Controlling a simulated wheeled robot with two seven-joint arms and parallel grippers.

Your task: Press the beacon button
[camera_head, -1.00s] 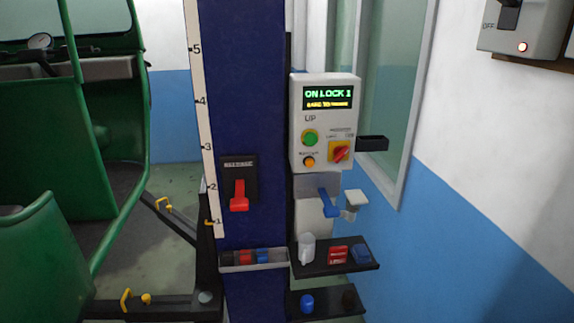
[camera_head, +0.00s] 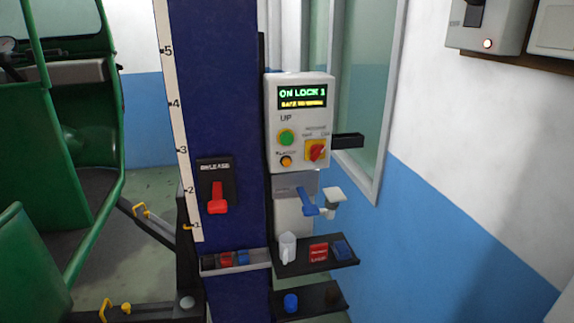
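The control box (camera_head: 300,150) is mounted on the right side of the blue lift column (camera_head: 222,120). Its screen (camera_head: 302,95) reads "ON LOCK 1" in green, with a smaller yellow line below. A green button (camera_head: 286,137) sits under the label "UP". A small orange button (camera_head: 286,161) lies below it, under a label too small to read surely; it may be the beacon button. A red rotary switch on a yellow plate (camera_head: 316,150) is to its right. Neither of my grippers is in view.
A red release lever (camera_head: 217,197) is on the column. Shelves (camera_head: 318,262) below the box hold a white jug (camera_head: 287,246) and red and blue items. A green rickshaw (camera_head: 60,140) stands left. A wall switch box (camera_head: 490,24) is upper right.

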